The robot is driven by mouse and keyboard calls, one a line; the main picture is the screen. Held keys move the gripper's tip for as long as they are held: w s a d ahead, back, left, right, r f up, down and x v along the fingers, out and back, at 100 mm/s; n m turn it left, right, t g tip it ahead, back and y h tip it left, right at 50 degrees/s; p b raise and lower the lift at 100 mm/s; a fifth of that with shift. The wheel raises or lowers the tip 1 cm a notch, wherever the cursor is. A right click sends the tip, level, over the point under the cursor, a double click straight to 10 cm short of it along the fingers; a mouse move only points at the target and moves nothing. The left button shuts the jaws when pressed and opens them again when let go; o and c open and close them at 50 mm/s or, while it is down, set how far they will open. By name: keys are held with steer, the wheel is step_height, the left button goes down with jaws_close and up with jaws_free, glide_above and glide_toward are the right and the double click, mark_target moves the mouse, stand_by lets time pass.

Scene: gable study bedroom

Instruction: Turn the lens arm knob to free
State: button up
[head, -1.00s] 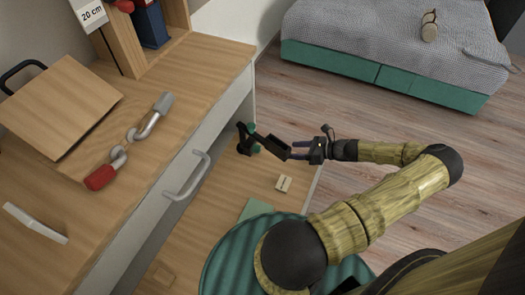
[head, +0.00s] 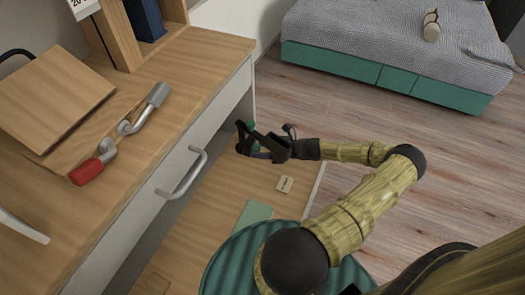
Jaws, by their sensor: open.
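A dark flat piece crosses in front of the fingers. I cannot tell whether the fingers touch the fixture or stand around the knob.
The desk (head: 205,62) with a drawer handle (head: 184,174) is at left. A small tag (head: 285,184) lies on the lower surface (head: 222,195). A green round seat (head: 225,262) is in front; floor is free at right.

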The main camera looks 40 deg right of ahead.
steer(key=c, duration=1)
steer(key=shift+r, duration=0.1)
steer(key=shift+p, duration=0.4)
steer(key=shift+r+n+h+p, duration=0.2)
steer(key=shift+n+h+p, duration=0.25)
steer(key=shift+p, duration=0.35)
steer(key=shift+f+n+t+h+p, duration=0.2)
steer(key=shift+n+t+h+p, duration=0.45)
steer(key=shift+n+p, duration=0.45)
steer(key=o, duration=1)
steer(key=shift+s, duration=0.15)
